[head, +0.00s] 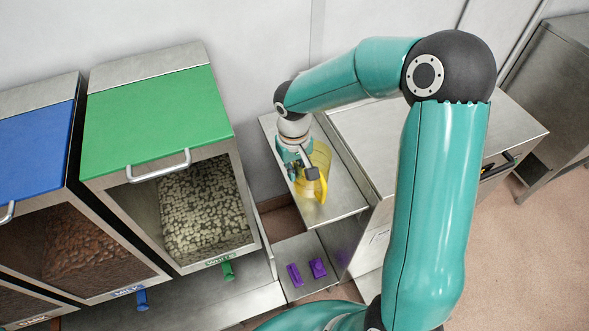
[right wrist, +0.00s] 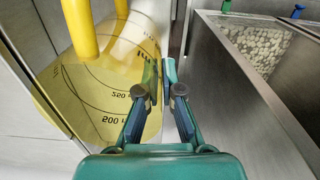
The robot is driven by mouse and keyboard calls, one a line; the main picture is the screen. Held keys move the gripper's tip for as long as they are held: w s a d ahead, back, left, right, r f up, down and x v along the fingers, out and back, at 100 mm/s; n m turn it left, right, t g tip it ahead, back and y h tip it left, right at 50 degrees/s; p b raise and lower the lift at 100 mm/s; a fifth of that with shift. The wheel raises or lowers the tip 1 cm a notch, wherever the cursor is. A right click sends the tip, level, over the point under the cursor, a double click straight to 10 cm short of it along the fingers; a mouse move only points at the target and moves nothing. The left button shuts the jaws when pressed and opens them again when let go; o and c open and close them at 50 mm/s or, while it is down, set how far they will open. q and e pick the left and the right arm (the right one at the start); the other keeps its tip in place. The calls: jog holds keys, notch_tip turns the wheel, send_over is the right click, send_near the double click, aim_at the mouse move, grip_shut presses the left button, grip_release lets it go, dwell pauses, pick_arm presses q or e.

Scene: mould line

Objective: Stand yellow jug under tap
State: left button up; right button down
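The yellow jug (head: 321,156) is see-through, with measuring marks and a solid yellow handle. It is over the steel shelf (head: 345,198) right of the bins; whether it touches the shelf I cannot tell. My right gripper (head: 312,174) is at the jug. In the right wrist view the gripper (right wrist: 161,78) has its fingers close together at the wall of the jug (right wrist: 115,85), one finger tinted by the yellow plastic. A green tap (head: 228,270) is under the white-pellet bin, and a blue tap (head: 142,299) under the milk bin. My left gripper is out of view.
The green-lidded bin (head: 155,120) stands close left of the jug, with the blue-lidded bin (head: 35,135) beyond. Two purple pieces (head: 294,275) lie on the lower steel surface. A steel cabinet (head: 510,125) stands to the right. The ledge (head: 185,303) below the taps looks clear.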

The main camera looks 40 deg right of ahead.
jog(key=c, duration=1.8)
grip_release()
jog(key=shift+f, duration=0.15)
jog(key=o, duration=0.5)
jog(key=shift+r, duration=0.2)
